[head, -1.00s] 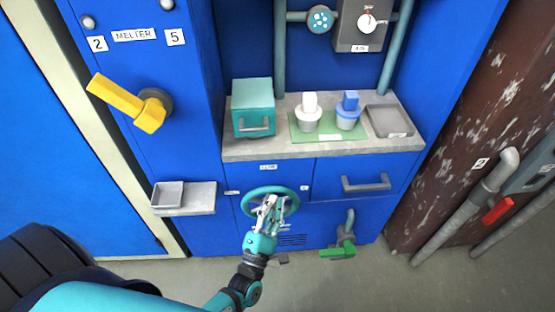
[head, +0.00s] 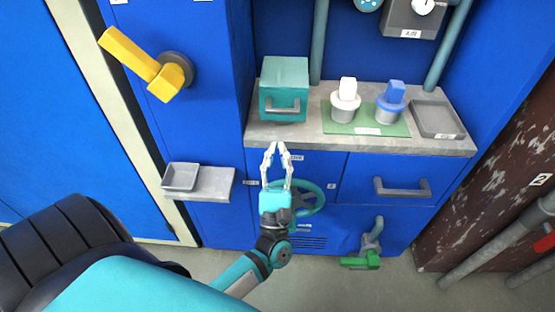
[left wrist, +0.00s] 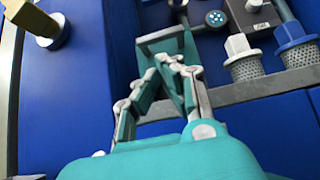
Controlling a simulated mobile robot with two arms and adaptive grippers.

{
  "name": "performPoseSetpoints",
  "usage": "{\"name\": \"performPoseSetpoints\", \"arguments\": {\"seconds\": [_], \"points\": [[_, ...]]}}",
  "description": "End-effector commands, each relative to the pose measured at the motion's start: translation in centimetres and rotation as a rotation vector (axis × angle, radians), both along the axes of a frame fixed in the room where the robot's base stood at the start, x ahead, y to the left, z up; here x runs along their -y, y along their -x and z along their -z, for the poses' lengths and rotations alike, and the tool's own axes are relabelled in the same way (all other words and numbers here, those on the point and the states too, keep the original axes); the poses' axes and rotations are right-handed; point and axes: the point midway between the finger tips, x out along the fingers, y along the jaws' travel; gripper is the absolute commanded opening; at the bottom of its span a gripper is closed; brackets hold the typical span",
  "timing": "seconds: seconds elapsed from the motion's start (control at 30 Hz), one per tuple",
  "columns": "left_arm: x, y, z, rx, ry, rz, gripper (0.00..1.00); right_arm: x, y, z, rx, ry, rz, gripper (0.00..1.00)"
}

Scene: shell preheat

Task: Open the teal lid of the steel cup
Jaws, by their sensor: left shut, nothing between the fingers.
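A teal box-shaped cover (head: 284,88) with a grey bar handle (head: 283,107) on its front sits at the left end of the grey counter. It is closed, and no steel cup shows under or in it. My left gripper (head: 277,147) points up at the counter's front edge, below the handle and apart from it. Its fingertips meet and hold nothing. In the left wrist view, the fingertips (left wrist: 172,62) are in front of the teal cover (left wrist: 168,38) and hide part of it. My right gripper is in neither view.
A white-topped (head: 345,100) and a blue-topped holder (head: 390,102) stand on a green mat (head: 366,128), beside a grey tray (head: 437,119). A teal handwheel (head: 312,198) is behind my left gripper. A yellow lever (head: 147,66) and small tray (head: 181,177) are at left.

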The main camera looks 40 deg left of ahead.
Motion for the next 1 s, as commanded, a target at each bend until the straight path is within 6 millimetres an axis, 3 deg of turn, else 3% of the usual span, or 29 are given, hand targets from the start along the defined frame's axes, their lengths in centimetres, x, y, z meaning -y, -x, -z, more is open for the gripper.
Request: {"name": "performPoseSetpoints", "arguments": {"seconds": [0.1, 0.3, 0.93, 1.0], "points": [[-0.8, -1.4, -1.8, 0.002, 0.000, -0.001, 0.00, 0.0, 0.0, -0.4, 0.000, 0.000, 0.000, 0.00], [-1.8, -2.9, -3.5, 0.000, -0.001, -0.001, 0.00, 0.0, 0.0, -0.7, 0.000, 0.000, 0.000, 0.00], [-2.1, -3.4, -4.1, -0.007, 0.002, -0.001, 0.00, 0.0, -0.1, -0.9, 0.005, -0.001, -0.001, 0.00], [-2.0, -3.4, -4.3, -0.012, 0.005, -0.001, 0.00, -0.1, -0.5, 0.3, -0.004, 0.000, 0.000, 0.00]]}}
